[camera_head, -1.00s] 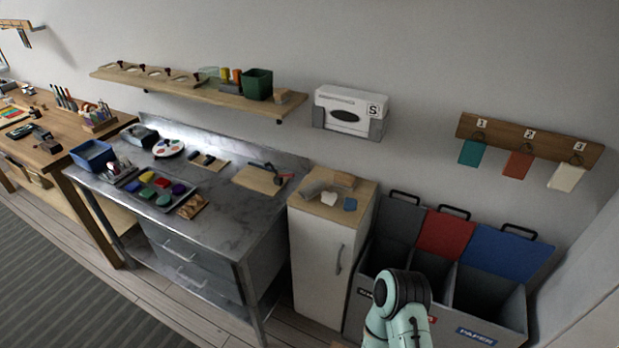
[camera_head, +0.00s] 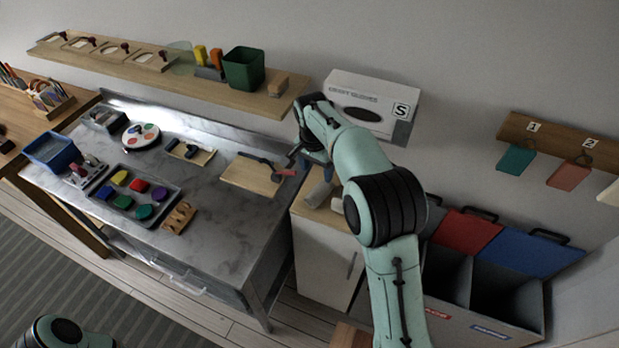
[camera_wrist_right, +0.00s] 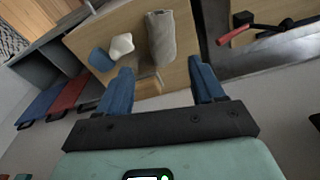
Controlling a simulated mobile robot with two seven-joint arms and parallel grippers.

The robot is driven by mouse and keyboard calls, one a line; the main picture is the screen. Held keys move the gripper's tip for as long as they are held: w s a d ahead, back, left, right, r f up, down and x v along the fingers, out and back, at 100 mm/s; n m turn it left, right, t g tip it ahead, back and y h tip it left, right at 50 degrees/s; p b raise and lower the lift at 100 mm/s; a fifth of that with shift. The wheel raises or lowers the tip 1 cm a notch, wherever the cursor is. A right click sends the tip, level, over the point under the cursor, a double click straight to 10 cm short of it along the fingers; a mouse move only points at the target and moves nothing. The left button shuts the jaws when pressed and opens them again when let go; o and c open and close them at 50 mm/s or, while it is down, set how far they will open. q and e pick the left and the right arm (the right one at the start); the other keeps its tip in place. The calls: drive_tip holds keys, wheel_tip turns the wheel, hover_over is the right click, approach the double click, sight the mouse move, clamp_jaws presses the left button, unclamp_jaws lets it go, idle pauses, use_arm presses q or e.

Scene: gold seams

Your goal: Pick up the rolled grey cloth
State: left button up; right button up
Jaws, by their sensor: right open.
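The rolled grey cloth (camera_wrist_right: 161,38) lies on the wooden top of the small white cabinet, in the right wrist view, ahead of the fingers. In the head view it partly shows (camera_head: 319,193) beside my right arm. My right gripper (camera_wrist_right: 160,72) is open, with its blue fingers apart and nothing between them. In the head view this gripper (camera_head: 311,168) is above the cabinet top, near the cloth, partly hidden by my arm. The cloth looks apart from both fingers. My left gripper is not in view.
A white cloth (camera_wrist_right: 121,45) and a blue cloth (camera_wrist_right: 101,60) lie beside the roll, and a wooden piece (camera_wrist_right: 149,84) is close by. The metal table (camera_head: 215,225) stands left of the cabinet; the bins (camera_head: 510,290) stand right. The wall shelf (camera_head: 190,88) is behind.

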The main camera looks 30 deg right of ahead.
sight(319, 190)
drive_tip(key=f, duration=0.4)
drive_tip(key=shift+s+d+f+b, duration=0.15)
drive_tip(key=shift+d+f+b, duration=0.05)
drive_tip(key=shift+d+b, duration=0.1)
drive_tip(key=shift+w+d+f, duration=0.1)
drive_tip(key=shift+w+f, duration=0.05)
drive_tip(key=shift+f, duration=0.5)
drive_tip(key=shift+w+d+f, duration=0.1)
drive_tip(key=shift+w+f, duration=0.05)
drive_tip(key=shift+f, duration=0.45)
drive_tip(key=shift+w+f, duration=0.2)
drive_tip(key=shift+f, duration=0.3)
drive_tip(key=f, duration=0.4)
drive_tip(key=shift+w+d+f, duration=0.35)
drive_tip(key=shift+w+f, duration=0.05)
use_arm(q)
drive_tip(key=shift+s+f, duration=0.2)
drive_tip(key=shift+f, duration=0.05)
use_arm(e)
drive_tip(key=shift+s, duration=0.1)
drive_tip(key=c, duration=0.7)
